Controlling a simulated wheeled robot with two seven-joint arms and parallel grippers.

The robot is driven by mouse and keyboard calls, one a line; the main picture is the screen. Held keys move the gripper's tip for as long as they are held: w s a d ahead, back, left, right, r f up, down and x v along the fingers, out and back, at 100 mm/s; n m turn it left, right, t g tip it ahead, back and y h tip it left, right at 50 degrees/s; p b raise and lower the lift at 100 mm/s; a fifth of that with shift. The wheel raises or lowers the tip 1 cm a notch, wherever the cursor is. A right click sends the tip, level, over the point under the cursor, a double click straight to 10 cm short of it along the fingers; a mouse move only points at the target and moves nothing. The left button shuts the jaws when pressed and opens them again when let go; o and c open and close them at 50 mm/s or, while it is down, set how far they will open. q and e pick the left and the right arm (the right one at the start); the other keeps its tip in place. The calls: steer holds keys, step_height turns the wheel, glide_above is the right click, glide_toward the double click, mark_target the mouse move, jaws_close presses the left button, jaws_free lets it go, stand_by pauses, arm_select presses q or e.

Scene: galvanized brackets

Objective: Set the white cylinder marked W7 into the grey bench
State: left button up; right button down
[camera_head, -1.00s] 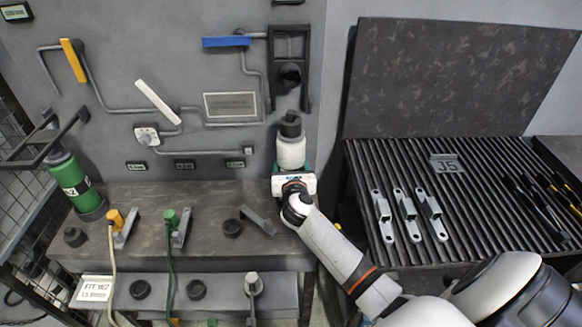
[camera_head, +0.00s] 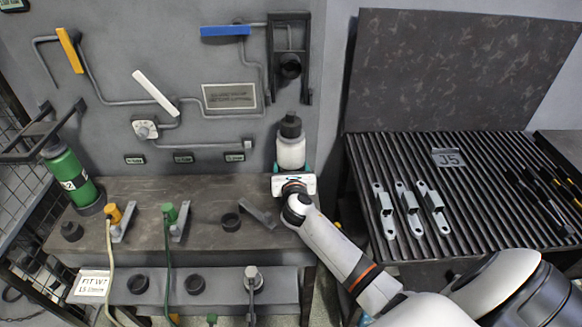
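A white cylinder (camera_head: 291,153) with a black cap stands upright at the right end of the grey bench (camera_head: 190,198), in front of the wall. My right gripper (camera_head: 292,176) is at the lower part of the cylinder, with teal finger parts on both sides of it. The grip looks closed around it. The gripper body hides the cylinder's base, and I cannot read a marking on it. A green cylinder (camera_head: 72,179) stands at the bench's left end below a black bracket. My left gripper does not show.
Orange (camera_head: 114,214) and green (camera_head: 170,212) valve fittings with hoses, black rings (camera_head: 231,221) and a grey lever (camera_head: 262,214) are on the bench. A label (camera_head: 93,284) reads "FIT W7". An empty black wall bracket (camera_head: 289,62) is above the cylinder. Metal brackets (camera_head: 409,208) lie on the ribbed table.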

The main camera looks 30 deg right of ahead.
steer(key=shift+w, duration=0.1)
steer(key=shift+f+b, duration=0.65)
steer(key=shift+f, duration=0.1)
steer(key=shift+c, duration=1.3)
jaws_free()
steer(key=shift+o, duration=0.6)
steer(key=shift+s+a+f, duration=0.1)
steer(key=shift+s+f, duration=0.2)
steer(key=shift+f, duration=0.1)
steer(key=v, duration=1.2)
steer(key=shift+r+b, duration=0.25)
steer(key=shift+b, duration=0.05)
steer(key=shift+w, duration=0.1)
